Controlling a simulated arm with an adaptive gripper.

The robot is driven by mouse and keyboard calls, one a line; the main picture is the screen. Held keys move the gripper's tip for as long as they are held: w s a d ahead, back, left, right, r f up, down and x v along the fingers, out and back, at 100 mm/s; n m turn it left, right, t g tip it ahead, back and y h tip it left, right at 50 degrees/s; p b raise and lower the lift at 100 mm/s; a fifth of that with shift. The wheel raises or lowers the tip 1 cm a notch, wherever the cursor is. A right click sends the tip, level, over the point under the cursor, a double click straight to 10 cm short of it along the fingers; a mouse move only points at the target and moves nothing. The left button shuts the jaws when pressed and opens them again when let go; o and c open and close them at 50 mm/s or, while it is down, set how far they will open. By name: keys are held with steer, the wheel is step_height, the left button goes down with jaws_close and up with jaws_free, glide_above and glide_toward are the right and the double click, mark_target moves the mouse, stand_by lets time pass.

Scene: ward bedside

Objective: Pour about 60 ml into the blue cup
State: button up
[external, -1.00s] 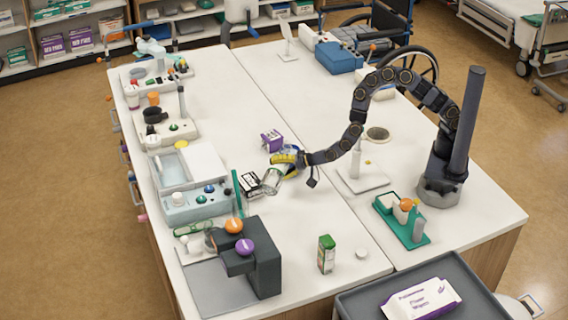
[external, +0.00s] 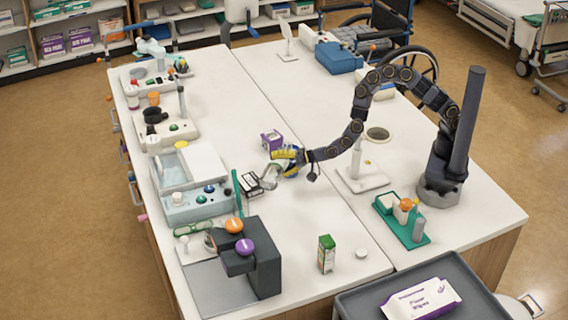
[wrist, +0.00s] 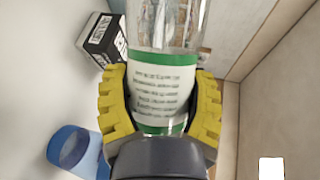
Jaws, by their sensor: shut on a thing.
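My gripper (wrist: 160,110) is shut on a clear bottle (wrist: 165,25) with a white and green label, its yellow fingers on both sides of the label. In the external view my gripper (external: 287,156) holds the bottle (external: 270,177) tilted over, above the white table. The blue cup (wrist: 70,146) stands at the lower left of the wrist view, beside my gripper and partly cut off by it. In the external view a bit of blue shows at the gripper, mostly hidden. I see no stream of liquid, and the liquid level is unclear.
A black and white box (external: 250,184) stands close to the bottle; it also shows in the wrist view (wrist: 102,36). A purple box (external: 271,140) is just behind the gripper. A dark grey device (external: 262,262) and a green carton (external: 326,254) stand nearer the front.

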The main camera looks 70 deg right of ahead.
mark_target(276, 176)
steer(key=shift+a+r, duration=0.1)
steer(key=shift+a, duration=0.35)
steer(key=shift+r, duration=0.2)
stand_by(1.7)
steer(key=f+n, duration=0.1)
steer(key=a+f+n+h, duration=0.1)
steer(key=f, duration=0.1)
steer(key=shift+s+f, duration=0.1)
steer(key=shift+f, duration=0.2)
steer(key=shift+d+f+n+h, duration=0.2)
steer(key=shift+f+n+h, duration=0.15)
steer(key=shift+n+h, duration=0.05)
steer(key=shift+f, duration=0.1)
stand_by(1.2)
